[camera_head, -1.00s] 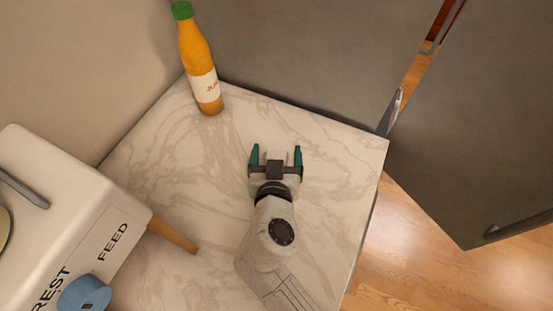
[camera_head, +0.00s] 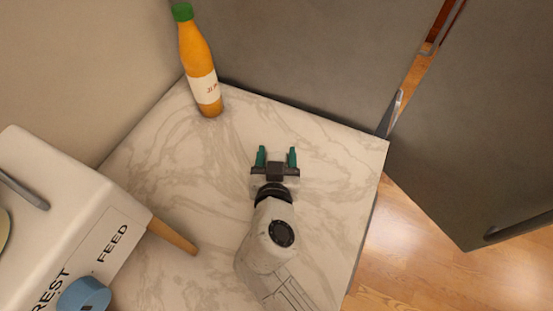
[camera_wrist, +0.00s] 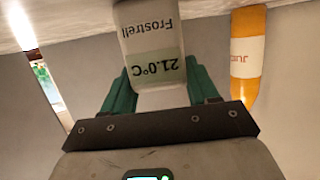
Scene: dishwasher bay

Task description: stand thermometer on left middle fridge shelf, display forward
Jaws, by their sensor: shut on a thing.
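The thermometer (camera_wrist: 152,45) is a small white block marked "Frostrell", with a pale green display reading 21.0°C. In the wrist view its text is upside down and its display face is towards the camera. My gripper (camera_wrist: 161,85) is shut on it, with one green finger on each side. In the head view my gripper (camera_head: 276,157) is over the marble counter, and the white thermometer is hard to make out against it. No fridge shelf is in view.
An orange juice bottle (camera_head: 200,65) with a green cap stands at the counter's back left. A white appliance (camera_head: 60,190) with a blue knob and wooden handle is at left. Large grey panels (camera_head: 470,150) with handles stand behind and right. The marble counter (camera_head: 330,190) is clear right of my gripper.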

